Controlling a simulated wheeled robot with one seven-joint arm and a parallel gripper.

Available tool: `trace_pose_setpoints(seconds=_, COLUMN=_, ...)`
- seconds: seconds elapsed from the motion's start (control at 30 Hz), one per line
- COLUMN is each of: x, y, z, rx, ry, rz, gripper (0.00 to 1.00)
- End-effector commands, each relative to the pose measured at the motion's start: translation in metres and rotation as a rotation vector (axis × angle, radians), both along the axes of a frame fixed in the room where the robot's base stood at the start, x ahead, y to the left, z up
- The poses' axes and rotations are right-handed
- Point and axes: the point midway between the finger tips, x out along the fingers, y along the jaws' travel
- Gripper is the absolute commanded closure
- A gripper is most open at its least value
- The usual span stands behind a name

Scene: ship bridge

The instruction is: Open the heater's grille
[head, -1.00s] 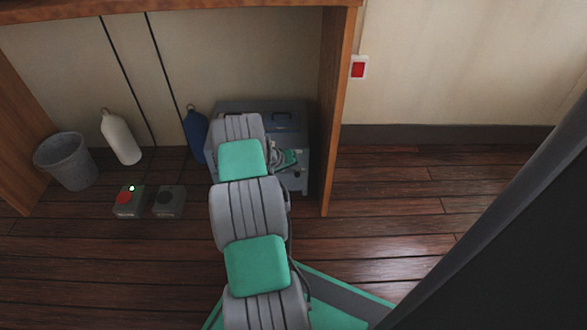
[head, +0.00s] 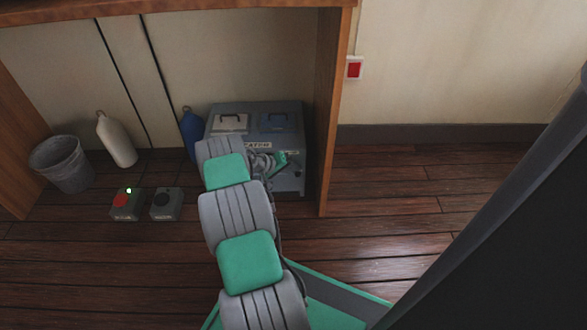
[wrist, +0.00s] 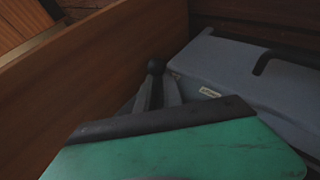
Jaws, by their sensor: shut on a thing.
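The heater is the blue-grey metal box (head: 296,146) under the desk, against its right side panel. Its top carries two handled plates, and a partly hidden label shows on its upper front edge. My arm covers much of the front, so the grille cannot be made out in the head view. My gripper (head: 281,160) is at the right part of the box's front. In the wrist view, my gripper's grey fingers (wrist: 156,82) are closed on a small dark round knob (wrist: 155,67), just in front of the box (wrist: 235,70). What the knob is fixed to is hidden.
The wooden desk side panel (head: 334,110) stands close to the right of the box. A blue bottle (head: 192,134) is on its left. Farther left are two small switch boxes (head: 125,203), a white bottle (head: 116,142) and a bin (head: 63,164). The right floor is clear.

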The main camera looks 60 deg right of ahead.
Motion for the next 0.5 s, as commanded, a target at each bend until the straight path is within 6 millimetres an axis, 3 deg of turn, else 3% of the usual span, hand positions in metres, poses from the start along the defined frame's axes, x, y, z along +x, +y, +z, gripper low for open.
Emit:
trace_pose_setpoints(seconds=0.23, x=-0.0021, y=0.0012, z=-0.0019, rx=0.006, ry=0.002, rz=-0.002, gripper=0.70)
trace_pose_setpoints(seconds=0.5, x=-0.0009, y=0.0014, z=0.0018, rx=0.003, ry=0.001, rz=-0.003, gripper=0.70)
